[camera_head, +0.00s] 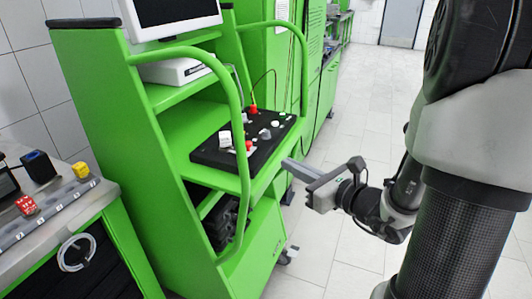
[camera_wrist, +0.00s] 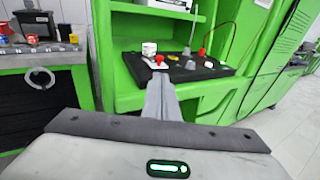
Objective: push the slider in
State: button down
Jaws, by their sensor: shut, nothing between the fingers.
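A black control panel (camera_head: 207,153) lies on the shelf of the green testbench in the head view; it also shows in the wrist view (camera_wrist: 205,75). It carries a white piece (camera_head: 225,139), a red knob (camera_head: 249,145), grey pieces (camera_head: 265,134) and another red knob (camera_head: 253,108) at the back. I cannot tell which of these is the slider. My gripper (camera_head: 288,163) is shut and empty, just off the bench's front right edge, its fingers pointing toward the panel. In the wrist view the shut fingers (camera_wrist: 161,80) overlap the panel's front edge, and hide part of it.
A green tubular rail (camera_head: 240,120) curves up at the bench's front left, with another (camera_head: 304,70) at the right. A monitor (camera_head: 175,15) stands on top. A side table (camera_head: 60,215) with small items is at left. The tiled floor at right is free.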

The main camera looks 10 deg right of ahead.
aim_at(250, 145)
jog(key=b+x, duration=0.1)
jog(key=x, duration=1.2)
jog(key=shift+w+a+f, duration=0.1)
jog(key=shift+w+a, duration=0.1)
jog(key=shift+w, duration=0.15)
jog(key=shift+w+a+b, duration=0.1)
jog(key=shift+b, duration=0.2)
jog(key=w+a, duration=0.1)
jog(key=a, duration=0.1)
jog(key=shift+w+a+b, duration=0.3)
jog(key=shift+w+b, duration=0.1)
jog(key=shift+a, duration=0.15)
jog(key=shift+w, duration=0.1)
